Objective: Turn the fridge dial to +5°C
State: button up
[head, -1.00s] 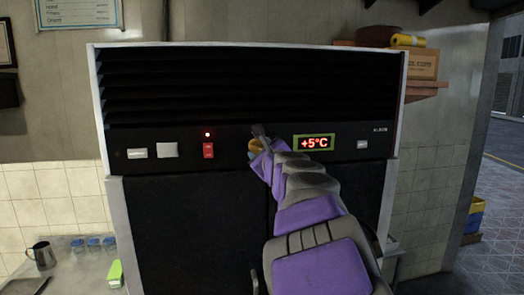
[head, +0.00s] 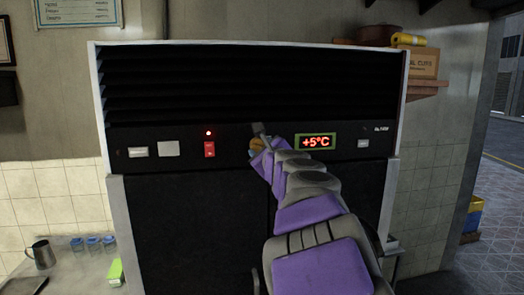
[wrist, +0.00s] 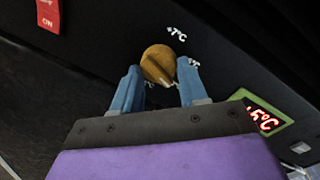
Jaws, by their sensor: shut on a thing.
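The fridge (head: 180,215) is a wide dark unit with a light frame and a black control strip. Its dial (wrist: 157,62) is a round brass-coloured knob on that strip, partly hidden by my gripper in the head view. My gripper (wrist: 160,92) reaches the dial, with its two blue fingers on either side of it, shut on it. White temperature marks surround the dial; one reads +7°C and others are partly covered. The green-framed display (head: 315,142) to the right of the dial reads +5°C in red.
A red switch (head: 209,149) with a lit red lamp above it is left of the dial. Vent slats (head: 250,85) run above the strip. A counter at lower left holds a metal jug (head: 41,254) and blue-lidded jars (head: 92,244). A shelf at upper right holds a cardboard box (head: 422,63).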

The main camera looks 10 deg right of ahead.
jog(key=shift+s+a+r, duration=0.1)
jog(key=shift+r, duration=0.25)
jog(key=o, duration=0.9)
jog(key=shift+s+a, duration=0.1)
jog(key=shift+s, duration=0.05)
jog(key=shift+o, duration=0.8)
jog(key=shift+w+a+f, duration=0.15)
jog(key=shift+w+f, duration=0.05)
jog(key=shift+s+d, duration=0.2)
jog(key=shift+s, duration=0.35)
jog(key=s+d+b, duration=0.1)
jog(key=s+b, duration=0.2)
jog(key=s, duration=1.3)
jog(key=shift+d, duration=0.15)
